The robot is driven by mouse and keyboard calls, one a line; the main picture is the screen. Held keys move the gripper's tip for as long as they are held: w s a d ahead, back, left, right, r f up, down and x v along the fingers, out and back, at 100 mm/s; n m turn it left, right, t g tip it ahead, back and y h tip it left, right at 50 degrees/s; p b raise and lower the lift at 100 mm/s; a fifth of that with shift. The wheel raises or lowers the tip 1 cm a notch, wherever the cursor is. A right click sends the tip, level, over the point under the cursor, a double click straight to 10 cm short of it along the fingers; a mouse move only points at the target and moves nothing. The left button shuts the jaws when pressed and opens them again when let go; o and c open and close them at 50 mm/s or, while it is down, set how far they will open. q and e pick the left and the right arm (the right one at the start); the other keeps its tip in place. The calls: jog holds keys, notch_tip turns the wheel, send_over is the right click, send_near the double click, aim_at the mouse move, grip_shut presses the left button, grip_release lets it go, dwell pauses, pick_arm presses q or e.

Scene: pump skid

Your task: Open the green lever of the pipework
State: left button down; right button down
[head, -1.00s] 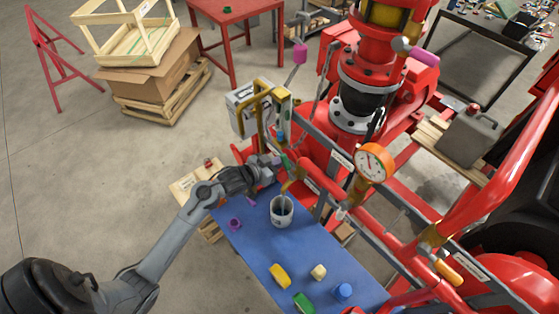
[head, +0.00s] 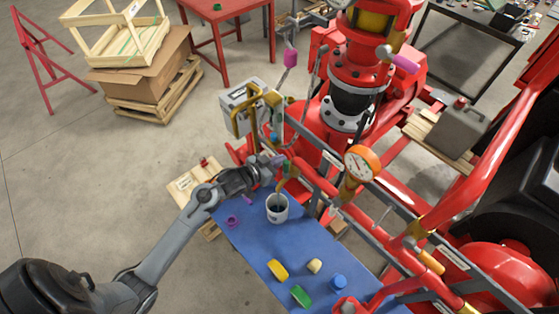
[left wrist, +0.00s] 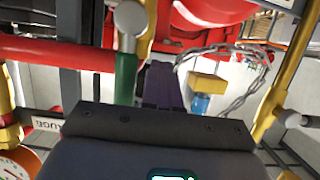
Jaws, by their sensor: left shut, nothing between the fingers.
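The green lever (left wrist: 126,78) of the pipework shows in the left wrist view, hanging below a grey round fitting (left wrist: 130,18) on a brass-coloured pipe part. My left gripper (left wrist: 163,85) is shut and empty, with its dark fingers just right of the green lever. Whether the fingers touch the lever is not clear. In the head view my left gripper (head: 272,163) is at the pipework's near-left end, above the blue mat's far edge. The lever is small and mostly hidden there. My right gripper is not in view.
A white cup (head: 277,209) stands on the blue mat (head: 250,241), with several coloured pieces nearby. An orange gauge (head: 362,163) sits on the red pipework. A chain (left wrist: 228,55) and a yellow-and-blue valve part (left wrist: 205,92) are right of the fingers in the left wrist view.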

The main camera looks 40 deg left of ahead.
pick_arm(q)
jog(key=p+v, duration=0.2)
jog(key=v, duration=0.7)
jog(key=shift+a+p, duration=0.2)
jog(key=shift+p, duration=0.15)
dwell(0.4)
jog(key=s+d+f+g, duration=0.1)
jog(key=s+d+g, duration=0.1)
jog(key=s+d, duration=0.65)
jog(key=s+d+g+y, duration=0.2)
jog(key=s+d+g, duration=0.1)
jog(key=s+g, duration=0.5)
jog(key=s, duration=0.3)
jog(key=shift+s+r, duration=0.2)
jog(key=shift+r, duration=0.15)
